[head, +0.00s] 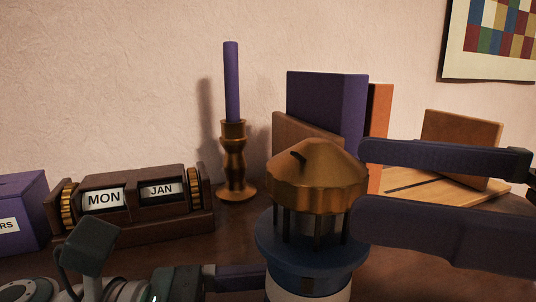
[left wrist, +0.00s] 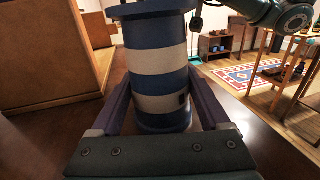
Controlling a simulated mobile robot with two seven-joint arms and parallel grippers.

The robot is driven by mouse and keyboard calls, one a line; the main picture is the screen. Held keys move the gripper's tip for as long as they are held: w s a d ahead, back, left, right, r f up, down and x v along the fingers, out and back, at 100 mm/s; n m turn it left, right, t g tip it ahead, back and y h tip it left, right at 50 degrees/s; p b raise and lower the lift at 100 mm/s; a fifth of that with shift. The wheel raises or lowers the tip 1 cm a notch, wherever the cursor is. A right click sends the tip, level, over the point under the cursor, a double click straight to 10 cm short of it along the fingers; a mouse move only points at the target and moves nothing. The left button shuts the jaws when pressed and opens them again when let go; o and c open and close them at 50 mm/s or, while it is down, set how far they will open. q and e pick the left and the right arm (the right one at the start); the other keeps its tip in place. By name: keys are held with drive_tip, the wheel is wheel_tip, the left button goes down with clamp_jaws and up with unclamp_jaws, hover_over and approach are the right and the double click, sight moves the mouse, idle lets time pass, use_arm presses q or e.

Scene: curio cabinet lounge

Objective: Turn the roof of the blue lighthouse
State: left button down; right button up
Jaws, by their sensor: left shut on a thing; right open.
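The blue lighthouse has a blue gallery (head: 262,243) and a blue-and-white banded tower, which also shows in the left wrist view (left wrist: 160,62). Its ribbed bronze roof (head: 318,175) sits on dark posts, with a small dark nub on its slope. My left gripper (left wrist: 160,95) is shut around the lower tower, one finger on each side; in the head view one finger shows at the bottom. My right gripper (head: 360,182) is open at the roof's right side, one finger higher and one lower. I cannot tell whether it touches. The roof is out of the left wrist view.
A wooden calendar block (head: 140,205) with MON and JAN stands left, beside a purple box (head: 22,208). A bronze candlestick (head: 236,160) holds a purple candle behind. A purple book (head: 325,105) and wooden pieces stand behind the lighthouse. Bare tabletop (head: 200,252) shows before the calendar.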

sight(271, 161)
drive_tip(key=x, duration=0.8)
drive_tip(key=shift+w+a, duration=0.1)
drive_tip(key=shift+c, duration=0.4)
drive_tip(key=c, duration=1.3)
drive_tip(key=shift+o, duration=0.2)
drive_tip(key=shift+f+m+t, duration=0.1)
drive_tip(key=shift+m+t, duration=0.2)
drive_tip(key=shift+t, duration=0.1)
drive_tip(key=m+t+h, duration=0.1)
drive_tip(key=t, duration=0.1)
drive_tip(key=m+t+h, duration=0.2)
drive_tip(key=shift+w+d, duration=0.25)
drive_tip(key=shift+w, duration=0.15)
drive_tip(key=shift+w+d+m+t+h, duration=0.1)
drive_tip(key=shift+d+m+t+h, duration=0.05)
drive_tip(key=shift+m+t+h, duration=0.75)
drive_tip(key=shift+w+d+m+t+h, duration=0.15)
drive_tip(key=shift+m+t+h, duration=0.5)
drive_tip(key=shift+h, duration=0.4)
drive_tip(key=shift+w+d+m+t+h, duration=0.1)
drive_tip(key=shift+d+m+t+h, duration=0.05)
drive_tip(key=shift+m+t+h, duration=0.65)
drive_tip(key=shift+d+h, duration=0.1)
drive_tip(key=shift+h, duration=0.25)
